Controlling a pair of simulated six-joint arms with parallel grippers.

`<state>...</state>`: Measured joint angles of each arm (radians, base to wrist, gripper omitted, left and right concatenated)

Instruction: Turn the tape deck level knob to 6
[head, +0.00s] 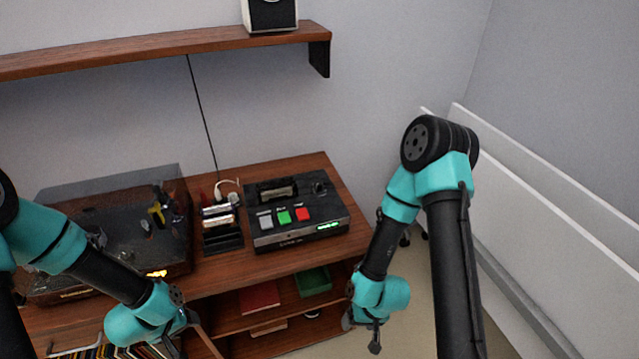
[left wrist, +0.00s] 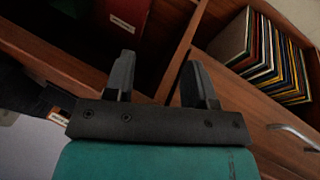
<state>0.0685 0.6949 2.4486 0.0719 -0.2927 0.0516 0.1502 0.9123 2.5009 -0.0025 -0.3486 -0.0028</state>
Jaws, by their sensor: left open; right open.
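The tape deck (head: 262,236) is a dark box on the right part of the wooden cabinet top in the head view. It has grey, green and red buttons and a lit green display on its front. A small dark round knob (head: 319,188) sits at its top right; its setting is too small to read. My left gripper (head: 190,320) is low in front of the cabinet, left of the deck; its two fingers are open and empty in the left wrist view (left wrist: 157,75). My right gripper (head: 372,335) is open, low and right of the cabinet, apart from the deck.
A turntable with a smoky cover (head: 110,190) stands left of the deck. Between them is a rack of cassettes (head: 222,225). A wall shelf (head: 170,45) with a speaker (head: 270,14) is above. Records (left wrist: 265,55) fill a lower compartment. White panels (head: 540,210) stand at right.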

